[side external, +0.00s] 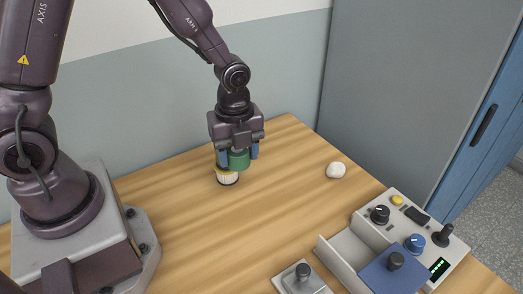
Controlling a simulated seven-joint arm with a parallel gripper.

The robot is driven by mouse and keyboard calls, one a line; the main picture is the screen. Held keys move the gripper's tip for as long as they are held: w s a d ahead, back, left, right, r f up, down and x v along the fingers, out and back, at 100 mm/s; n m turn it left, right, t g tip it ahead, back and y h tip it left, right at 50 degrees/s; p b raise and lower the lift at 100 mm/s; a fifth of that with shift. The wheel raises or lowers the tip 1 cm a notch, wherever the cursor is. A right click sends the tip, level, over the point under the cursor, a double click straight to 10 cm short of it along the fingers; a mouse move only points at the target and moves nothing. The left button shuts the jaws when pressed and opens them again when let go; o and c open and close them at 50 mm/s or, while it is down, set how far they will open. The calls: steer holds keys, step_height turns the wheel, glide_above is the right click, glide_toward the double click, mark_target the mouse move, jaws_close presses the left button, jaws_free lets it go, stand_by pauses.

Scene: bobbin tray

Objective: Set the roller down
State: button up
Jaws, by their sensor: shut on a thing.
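A green cylinder, which I take for the roller (239,160), is between the blue fingertips of my gripper (239,155). My gripper points down and is shut on it over the back part of the wooden table. A white ribbed piece with a yellow upper part (228,179) shows just below and slightly left of the green roller. I cannot tell whether the two touch. The roller's upper part is hidden by the gripper body.
A white rounded object (336,171) lies on the wooden table (190,225) to the right. A control box (425,222) with knobs and a joystick, a blue block with a dark knob (394,268) and a grey plate with a knob (302,279) stand front right. The table's middle is clear.

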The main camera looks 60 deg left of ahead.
steer(key=shift+s+r, duration=0.2)
steer(key=shift+r, duration=0.2)
step_height(320, 180, up, 5)
steer(key=shift+w+a+f, duration=0.1)
steer(key=shift+a, duration=0.05)
steer(key=w+a, duration=1)
glide_above(287, 141)
steer(key=shift+m, duration=0.4)
steer(key=f, duration=1.4)
steer(key=shift+s+f, duration=0.2)
steer(key=shift+f, duration=0.1)
steer(key=shift+w+a+f, duration=0.1)
steer(key=shift+w+f, duration=0.1)
steer(key=shift+f, duration=1.6)
steer(key=shift+f, duration=0.1)
